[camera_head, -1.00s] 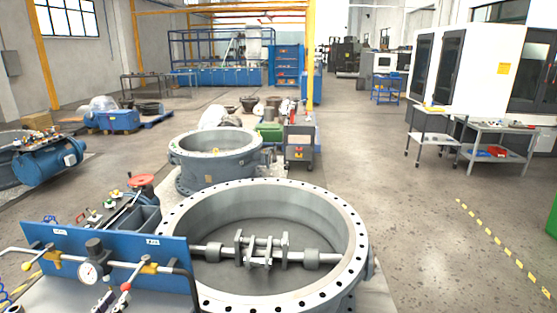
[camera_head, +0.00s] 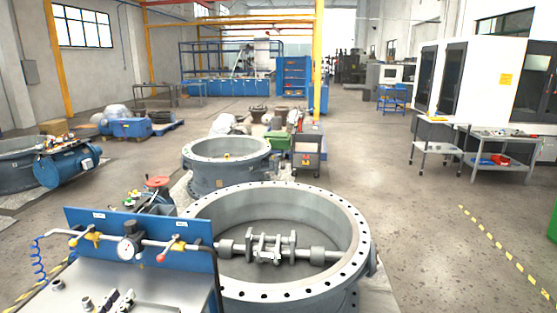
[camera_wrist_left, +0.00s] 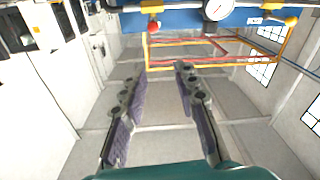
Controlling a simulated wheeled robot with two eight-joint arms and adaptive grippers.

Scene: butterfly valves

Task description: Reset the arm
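My left gripper (camera_head: 118,301) shows only in small part at the bottom left of the head view, low in front of the blue gauge panel (camera_head: 188,228). In the left wrist view the left gripper (camera_wrist_left: 158,88) is open. Its two fingers with purple pads stand apart and nothing is between them. The panel also shows upside down at the top of that view (camera_wrist_left: 180,18), clear of the fingertips. My right gripper is in neither view.
A dial gauge (camera_head: 129,248), a red knob (camera_head: 161,258) and yellow valve handles are on the panel. A large flanged valve ring (camera_head: 350,225) stands just right of it, with a second ring (camera_head: 228,170) behind.

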